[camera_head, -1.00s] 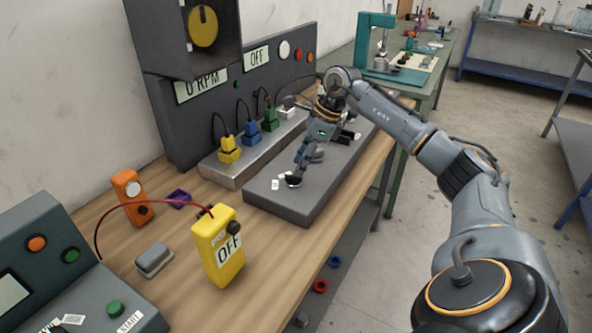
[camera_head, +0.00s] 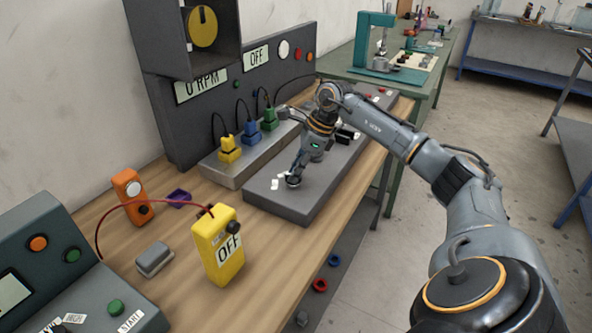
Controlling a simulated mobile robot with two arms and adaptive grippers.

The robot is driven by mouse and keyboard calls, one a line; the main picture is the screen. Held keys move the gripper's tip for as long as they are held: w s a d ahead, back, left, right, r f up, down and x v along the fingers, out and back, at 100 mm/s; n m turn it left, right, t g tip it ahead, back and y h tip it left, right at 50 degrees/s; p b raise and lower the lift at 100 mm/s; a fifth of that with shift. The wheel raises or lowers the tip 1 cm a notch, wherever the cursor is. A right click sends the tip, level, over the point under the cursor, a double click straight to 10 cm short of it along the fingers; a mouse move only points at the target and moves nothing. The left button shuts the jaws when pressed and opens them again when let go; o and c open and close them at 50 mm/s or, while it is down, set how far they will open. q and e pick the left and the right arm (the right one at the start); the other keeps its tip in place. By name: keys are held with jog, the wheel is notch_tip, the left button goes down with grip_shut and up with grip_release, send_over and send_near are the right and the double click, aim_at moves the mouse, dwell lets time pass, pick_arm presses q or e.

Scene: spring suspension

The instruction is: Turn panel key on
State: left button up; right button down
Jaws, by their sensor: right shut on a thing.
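The dark grey upright panel (camera_head: 190,135) stands at the back of the wooden bench. Its displays read "0 RPM" and "OFF", with a white round button and red and orange buttons at its right end. A low grey panel box (camera_head: 312,208) lies in front, with small white labels on top. My right gripper (camera_head: 294,181) points down at the near left part of this box. It is shut on a small dark knob, likely the panel key, which its fingers largely hide. My left gripper is not in view.
A metal block (camera_head: 233,172) holds yellow, blue and green plugs. A yellow "OFF" meter (camera_head: 219,250), an orange device (camera_head: 132,197) and a grey control box (camera_head: 45,255) stand on the bench. A green table (camera_head: 425,78) is behind. Bare wood lies at the front.

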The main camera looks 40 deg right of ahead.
jog(key=shift+m, duration=0.3)
jog(key=m+h, duration=0.1)
jog(key=m, duration=0.1)
jog(key=m+t+h+b, duration=0.1)
jog(key=m, duration=0.2)
jog(key=shift+s+a, duration=0.1)
jog(key=shift+a, duration=0.1)
jog(key=m+h, duration=0.1)
jog(key=m, duration=0.2)
jog(key=m+h, duration=0.1)
jog(key=m, duration=0.2)
jog(key=shift+a+h+b, duration=0.15)
jog(key=shift+h+b, duration=0.15)
jog(key=shift+b, duration=0.05)
jog(key=shift+m, duration=0.3)
jog(key=c, duration=1.3)
grip_release()
jog(key=shift+r, duration=0.2)
jog(key=v, duration=1.1)
jog(key=shift+s+r, duration=0.25)
jog(key=shift+r, duration=0.05)
